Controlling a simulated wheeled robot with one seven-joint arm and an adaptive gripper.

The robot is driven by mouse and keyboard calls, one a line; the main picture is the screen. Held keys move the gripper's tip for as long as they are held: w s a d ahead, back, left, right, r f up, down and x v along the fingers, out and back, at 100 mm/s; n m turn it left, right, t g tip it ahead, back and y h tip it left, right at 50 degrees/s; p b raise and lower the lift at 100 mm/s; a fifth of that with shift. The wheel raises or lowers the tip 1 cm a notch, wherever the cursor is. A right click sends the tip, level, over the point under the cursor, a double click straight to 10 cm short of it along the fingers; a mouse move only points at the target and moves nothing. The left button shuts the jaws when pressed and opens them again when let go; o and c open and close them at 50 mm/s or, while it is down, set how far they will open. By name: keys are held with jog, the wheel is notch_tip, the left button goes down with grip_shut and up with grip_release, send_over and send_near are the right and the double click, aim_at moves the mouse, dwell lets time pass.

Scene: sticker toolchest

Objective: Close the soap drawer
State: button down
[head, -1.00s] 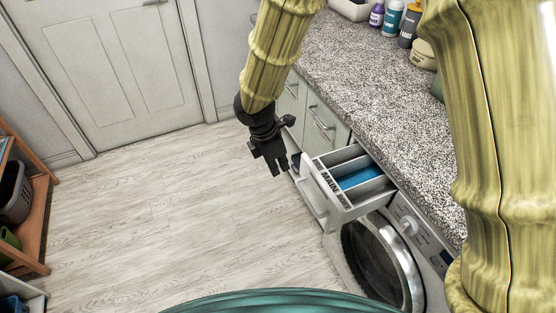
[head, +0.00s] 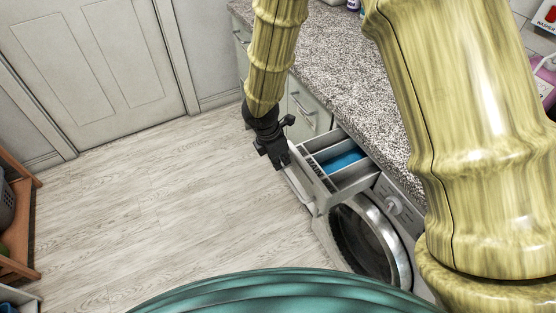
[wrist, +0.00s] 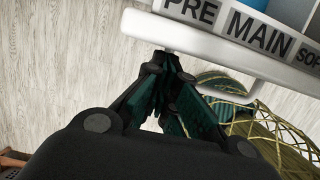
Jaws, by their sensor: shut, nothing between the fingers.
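The soap drawer (head: 350,172) is pulled out from the top of the washing machine (head: 378,235). It has compartments, one of them with a blue inside, and a white front. In the wrist view the drawer's front edge (wrist: 215,45) crosses the top, with the labels PRE, MAIN and a partly cut-off SOF. My gripper (head: 281,160) is shut and empty, just outside the drawer front at its far left end. In the wrist view the fingertips (wrist: 168,62) lie close to the drawer's front edge; I cannot tell whether they touch it.
A speckled countertop (head: 345,85) runs above the machine and cabinets (head: 308,110). The machine's round door is below the drawer. A wooden shelf (head: 18,235) stands at the left. The pale wooden floor (head: 170,200) between is clear.

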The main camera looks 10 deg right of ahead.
aim_at(320, 143)
jog(key=w+d+p, duration=0.1)
jog(key=w+d, duration=0.1)
jog(key=d, duration=0.3)
jog(key=w+d+p, duration=0.2)
jog(key=d, duration=0.4)
jog(key=w+d+p, duration=0.2)
jog(key=d, duration=0.4)
jog(key=shift+w+d, duration=0.15)
jog(key=shift+d, duration=0.05)
jog(key=shift+d+r, duration=0.1)
jog(key=shift+a+p, duration=0.35)
jog(key=shift+a, duration=0.15)
jog(key=a, duration=0.1)
jog(key=s+a, duration=0.1)
jog(key=a, duration=0.1)
jog(key=shift+s+a, duration=0.25)
jog(key=v, duration=0.9)
jog(key=shift+r+b, duration=0.4)
